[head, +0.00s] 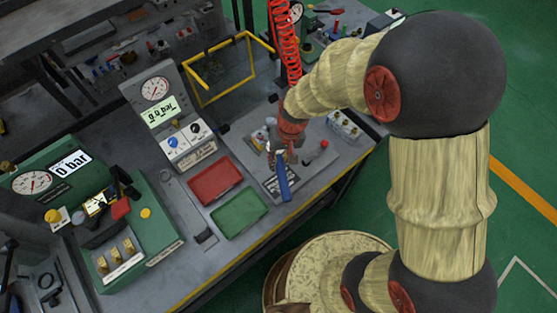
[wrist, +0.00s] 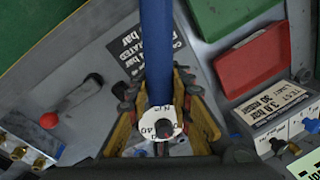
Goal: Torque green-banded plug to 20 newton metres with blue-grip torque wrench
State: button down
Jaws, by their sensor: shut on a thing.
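My gripper (head: 285,152) is over the right part of the bench, beyond the red and green trays. In the wrist view its yellow-edged fingers (wrist: 165,118) are shut on the blue-grip torque wrench (wrist: 157,45). The long blue handle runs away from the fingers to the top of the picture. A white scale disc marked with numbers, including 40, sits between the fingers. In the head view the blue handle (head: 283,178) slants down over a dark labelled plate. The wrench's working end is hidden, and I cannot make out the green-banded plug or whether the wrench touches it.
A red tray (head: 214,181) and a green tray (head: 239,213) lie left of my gripper. A gauge console (head: 165,110) stands behind them. A red-knobbed lever (wrist: 60,112) and a block with brass fittings (wrist: 25,148) are close by. A red coiled hose (head: 284,45) hangs behind.

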jog(key=shift+a+m+p, duration=0.75)
jog(key=shift+a+m, duration=0.15)
jog(key=shift+a, duration=0.35)
jog(key=shift+a, duration=0.1)
jog(key=shift+w+a+m+t+p, duration=0.2)
jog(key=shift+a+m+t+p, duration=0.1)
jog(key=shift+a+m+p, duration=0.75)
jog(key=shift+a, duration=0.2)
jog(key=shift+d+n+b, duration=0.45)
jog(key=shift+d+b, duration=0.1)
jog(key=shift+d, duration=0.1)
jog(key=shift+s+d+n+b, duration=0.15)
jog(key=shift+d+n+b, duration=0.25)
jog(key=shift+d, duration=0.15)
jog(key=shift+r, duration=0.15)
